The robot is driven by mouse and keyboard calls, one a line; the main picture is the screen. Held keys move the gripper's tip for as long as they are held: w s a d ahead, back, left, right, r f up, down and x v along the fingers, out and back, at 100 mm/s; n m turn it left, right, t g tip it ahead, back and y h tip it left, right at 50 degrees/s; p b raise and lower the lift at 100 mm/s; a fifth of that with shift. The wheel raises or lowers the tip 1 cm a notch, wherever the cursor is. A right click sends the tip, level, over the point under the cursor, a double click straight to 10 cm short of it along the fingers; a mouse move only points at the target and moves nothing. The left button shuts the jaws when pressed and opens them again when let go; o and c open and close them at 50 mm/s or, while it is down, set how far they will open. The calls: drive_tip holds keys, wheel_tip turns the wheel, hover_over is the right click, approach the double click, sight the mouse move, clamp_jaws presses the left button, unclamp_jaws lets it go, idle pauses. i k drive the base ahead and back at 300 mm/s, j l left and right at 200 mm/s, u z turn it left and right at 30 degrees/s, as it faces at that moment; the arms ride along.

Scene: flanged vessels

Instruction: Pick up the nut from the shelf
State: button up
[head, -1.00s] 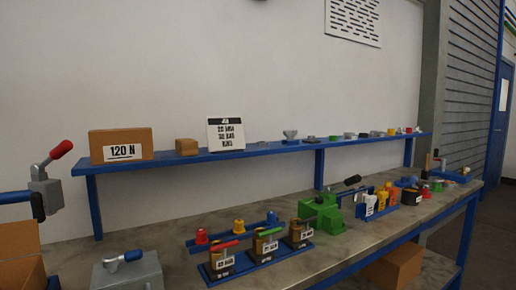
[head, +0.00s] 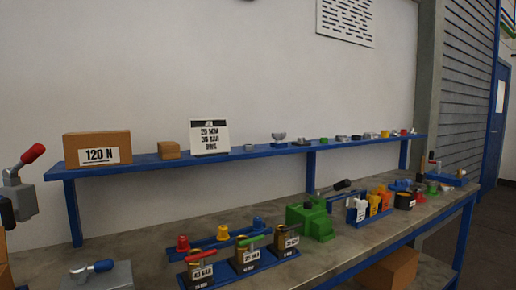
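A long blue shelf (head: 232,157) runs along the wall above the workbench. Several small parts stand in a row on it. A small grey, flat piece (head: 249,147) sits just right of the white sign and may be a nut; it is too small to be sure. A grey funnel-like part (head: 279,137) and a low grey piece (head: 302,141) stand farther right. Other small grey, green, yellow and red pieces follow toward the right end. My gripper is not in view.
A box marked 120 N (head: 97,148), a small brown box (head: 169,150) and a white sign (head: 210,136) occupy the shelf's left part. Below, the workbench (head: 330,255) carries labelled valves, a green device (head: 312,222) and coloured fittings. A cardboard box (head: 388,268) is under the bench.

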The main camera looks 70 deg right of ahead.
sight(247, 147)
drive_tip(key=k+l, duration=0.15)
drive_tip(key=l, duration=0.25)
drive_tip(key=k+l, duration=0.2)
drive_tip(key=l, duration=0.15)
drive_tip(key=k+l, duration=0.15)
drive_tip(key=l, duration=0.25)
drive_tip(key=k+l, duration=0.15)
drive_tip(key=l, duration=0.25)
drive_tip(key=k+l, duration=0.2)
drive_tip(key=l, duration=0.15)
drive_tip(key=k+l, duration=0.15)
drive_tip(key=l, duration=0.25)
drive_tip(key=z, duration=0.05)
